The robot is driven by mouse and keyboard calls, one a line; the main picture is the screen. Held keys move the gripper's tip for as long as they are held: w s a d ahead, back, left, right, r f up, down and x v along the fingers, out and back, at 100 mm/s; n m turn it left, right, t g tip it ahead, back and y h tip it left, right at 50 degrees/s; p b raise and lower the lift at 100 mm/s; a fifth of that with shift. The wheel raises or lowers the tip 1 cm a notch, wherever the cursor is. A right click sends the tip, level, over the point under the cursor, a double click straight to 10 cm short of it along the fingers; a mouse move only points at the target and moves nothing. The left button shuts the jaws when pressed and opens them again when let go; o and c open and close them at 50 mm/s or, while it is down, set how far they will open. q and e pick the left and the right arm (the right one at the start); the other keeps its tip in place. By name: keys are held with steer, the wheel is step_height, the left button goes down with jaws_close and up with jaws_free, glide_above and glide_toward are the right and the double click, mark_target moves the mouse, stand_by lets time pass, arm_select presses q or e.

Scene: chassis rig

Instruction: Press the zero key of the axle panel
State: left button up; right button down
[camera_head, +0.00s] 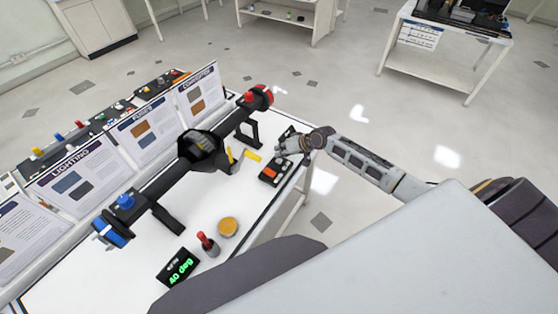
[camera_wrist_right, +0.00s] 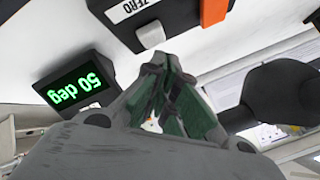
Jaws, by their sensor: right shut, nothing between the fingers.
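The axle panel (camera_head: 268,178) is a dark box with an orange part, near the right edge of the white table in the head view. In the right wrist view a ZERO label (camera_wrist_right: 130,8) sits beside a pale grey key (camera_wrist_right: 150,35). My right gripper (camera_head: 281,147) is at the panel's far end, shut and empty. In the right wrist view its fingertips (camera_wrist_right: 164,63) are close to the pale key; I cannot tell whether they touch it. A display reading 50 deg (camera_wrist_right: 80,88) stands beside the panel. My left gripper is out of view.
A dark axle (camera_head: 165,180) with a red end (camera_head: 258,97) and a blue end (camera_head: 115,232) lies across the table. A display reading 40 deg (camera_head: 178,268), a red-topped tool (camera_head: 207,243) and an amber disc (camera_head: 228,227) stand at the near side. Boards (camera_head: 75,172) line the back.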

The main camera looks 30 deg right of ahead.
steer(key=shift+f+b, duration=0.3)
steer(key=shift+f, duration=0.6)
stand_by(1.9)
steer(key=shift+r, duration=0.15)
stand_by(0.3)
steer(key=shift+r+p, duration=0.75)
steer(key=shift+p, duration=0.2)
steer(key=shift+r+p, duration=2.4)
steer(key=shift+r, duration=0.15)
steer(key=shift+f, duration=0.1)
